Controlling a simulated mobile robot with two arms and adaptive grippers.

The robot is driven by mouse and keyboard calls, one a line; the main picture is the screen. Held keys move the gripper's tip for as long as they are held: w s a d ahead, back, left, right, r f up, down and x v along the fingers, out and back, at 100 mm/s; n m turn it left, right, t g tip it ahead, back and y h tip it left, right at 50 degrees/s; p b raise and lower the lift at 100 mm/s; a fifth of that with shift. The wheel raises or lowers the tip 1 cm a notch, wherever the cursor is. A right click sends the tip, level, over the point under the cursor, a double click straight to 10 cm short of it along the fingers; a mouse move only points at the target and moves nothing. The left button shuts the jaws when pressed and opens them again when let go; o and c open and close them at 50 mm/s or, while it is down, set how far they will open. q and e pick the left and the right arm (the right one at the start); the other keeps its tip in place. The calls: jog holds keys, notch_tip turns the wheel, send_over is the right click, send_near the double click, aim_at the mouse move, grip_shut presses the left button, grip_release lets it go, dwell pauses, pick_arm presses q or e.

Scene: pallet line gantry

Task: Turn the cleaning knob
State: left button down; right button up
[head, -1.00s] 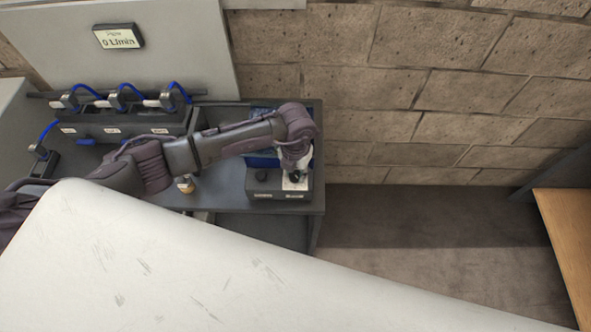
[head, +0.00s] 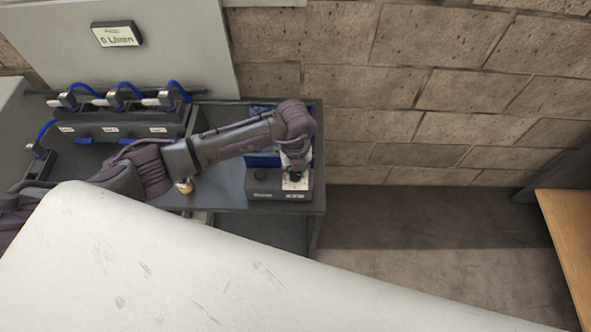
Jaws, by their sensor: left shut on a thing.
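A dark control box (head: 262,193) with two small labels on its front edge stands at the right end of the grey bench. One black knob (head: 261,177) shows on its top at the left and is free. My left gripper (head: 295,178) points down at the right side of the box top and is shut on a second dark knob there. That knob is mostly hidden by the gripper, and its angle cannot be told. My right gripper is not in view.
A display (head: 117,34) reading 0 L/min hangs on the grey panel. Several valves with blue hoses (head: 118,98) line the bench's back left. A small tan-topped item (head: 184,187) stands below my left arm. A wooden surface (head: 570,230) is at far right.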

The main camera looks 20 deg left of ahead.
pick_arm(q)
jog(key=n, duration=0.4)
jog(key=shift+n, duration=0.3)
jog(key=shift+r+n, duration=0.1)
jog(key=shift+n, duration=2.5)
jog(key=c, duration=0.8)
grip_release()
jog(key=shift+o, duration=0.2)
jog(key=shift+s+a+r, duration=0.1)
